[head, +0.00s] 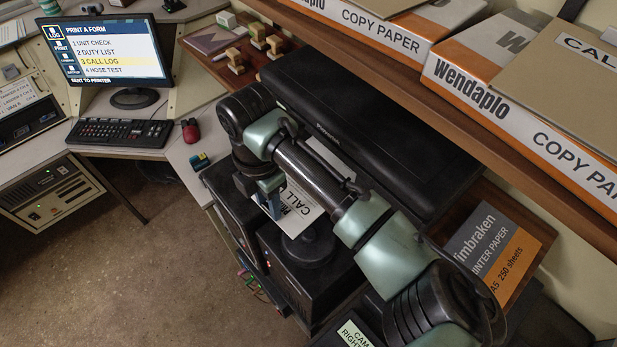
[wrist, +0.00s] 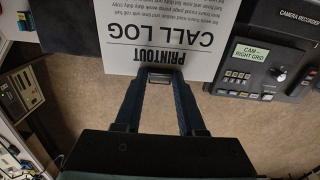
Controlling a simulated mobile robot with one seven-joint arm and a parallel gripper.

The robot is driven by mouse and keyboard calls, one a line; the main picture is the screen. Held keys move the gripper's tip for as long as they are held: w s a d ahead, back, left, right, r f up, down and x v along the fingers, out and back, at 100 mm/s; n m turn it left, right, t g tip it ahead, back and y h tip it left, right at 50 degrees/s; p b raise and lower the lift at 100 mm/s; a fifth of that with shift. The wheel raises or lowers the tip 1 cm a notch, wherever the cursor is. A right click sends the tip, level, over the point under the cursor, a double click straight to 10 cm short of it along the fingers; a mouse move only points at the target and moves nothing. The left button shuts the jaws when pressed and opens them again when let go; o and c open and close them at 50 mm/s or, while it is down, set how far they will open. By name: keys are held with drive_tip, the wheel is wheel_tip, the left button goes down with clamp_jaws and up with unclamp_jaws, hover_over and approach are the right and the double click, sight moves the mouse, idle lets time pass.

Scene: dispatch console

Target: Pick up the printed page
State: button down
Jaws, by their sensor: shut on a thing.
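The printed page (head: 312,214) is white with black text, and part of "CALL" reads in the head view. It lies at the front of the black printer (head: 350,118), partly hidden by my arm. In the wrist view the page (wrist: 160,45) reads "PRINTOUT CALL LOG" upside down. My gripper (head: 268,190) is at the page's near edge. In the wrist view my gripper (wrist: 160,77) has its blue fingers shut on that edge. I cannot tell whether the page's far end is clear of the printer.
The monitor (head: 112,50) highlights "3 CALL LOG" and reads "SENT TO PRINTER". A shelf with copy paper boxes (head: 520,120) overhangs behind the printer. A camera recorder (wrist: 268,60) stands right in the wrist view.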

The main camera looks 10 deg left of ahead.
drive_tip(key=shift+r, duration=0.1)
idle(0.3)
drive_tip(key=s+a+p, duration=0.3)
drive_tip(key=s+a, duration=0.2)
drive_tip(key=s, duration=0.1)
drive_tip(key=shift+s, duration=0.15)
idle(1.0)
wheel_tip(320, 180, up, 7)
drive_tip(key=p, duration=0.6)
drive_tip(key=shift+r, duration=0.2)
idle(0.3)
drive_tip(key=shift+s, duration=0.1)
